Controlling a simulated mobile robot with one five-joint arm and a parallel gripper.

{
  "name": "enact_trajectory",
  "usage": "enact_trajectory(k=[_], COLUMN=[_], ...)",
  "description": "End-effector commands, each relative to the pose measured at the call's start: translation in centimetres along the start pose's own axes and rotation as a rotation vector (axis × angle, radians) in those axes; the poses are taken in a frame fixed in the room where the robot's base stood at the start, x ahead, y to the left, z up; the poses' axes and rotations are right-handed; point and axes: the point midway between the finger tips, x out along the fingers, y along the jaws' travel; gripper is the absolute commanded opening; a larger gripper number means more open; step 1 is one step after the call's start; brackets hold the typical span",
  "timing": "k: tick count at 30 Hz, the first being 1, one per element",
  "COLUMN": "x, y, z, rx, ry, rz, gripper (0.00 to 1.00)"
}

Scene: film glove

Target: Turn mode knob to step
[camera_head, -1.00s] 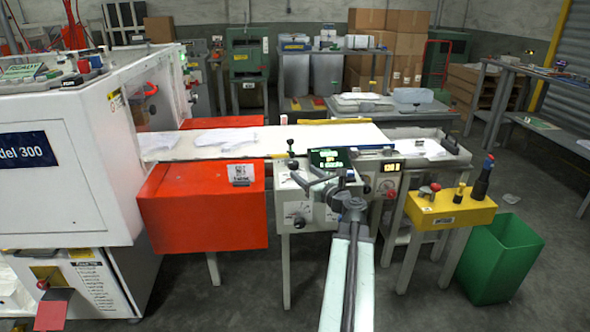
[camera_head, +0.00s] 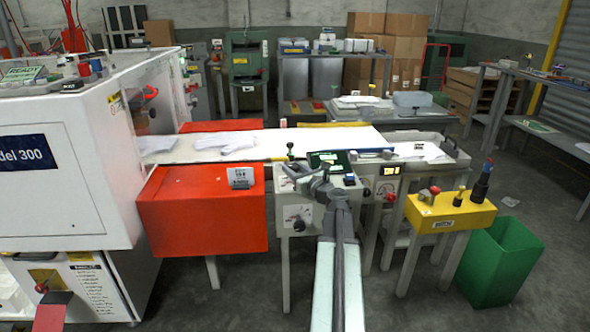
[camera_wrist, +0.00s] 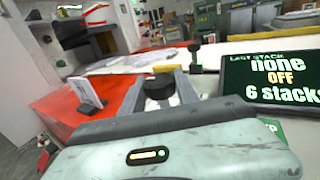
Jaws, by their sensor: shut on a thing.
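A black knob (camera_wrist: 159,87) stands between the two grey fingers of my gripper (camera_wrist: 161,92) in the wrist view. The fingers are shut on its sides; its pointer and label cannot be read. In the head view my gripper (camera_head: 297,171) is over the upper left of the light grey control panel (camera_head: 322,221), and it hides the knob.
A black-topped lever (camera_wrist: 194,50) stands just beyond the fingers. A paper sign (camera_head: 240,176) stands on the orange box (camera_head: 202,212) to the left. A yellow button box (camera_head: 450,213) and a green bin (camera_head: 500,262) are to the right. A white belt (camera_head: 270,142) runs behind.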

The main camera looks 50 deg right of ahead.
Motion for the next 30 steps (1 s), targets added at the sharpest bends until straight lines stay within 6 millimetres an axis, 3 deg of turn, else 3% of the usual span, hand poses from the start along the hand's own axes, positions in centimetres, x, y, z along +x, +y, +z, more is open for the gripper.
enact_trajectory(k=[11, 30], x=[-0.43, 0.1], y=[0.29, 0.59], z=[0.01, 0.0], rx=[0.0, 0.0], ry=[0.0, 0.0], rz=[-0.145, -0.715], gripper=[0.0, 0.0])
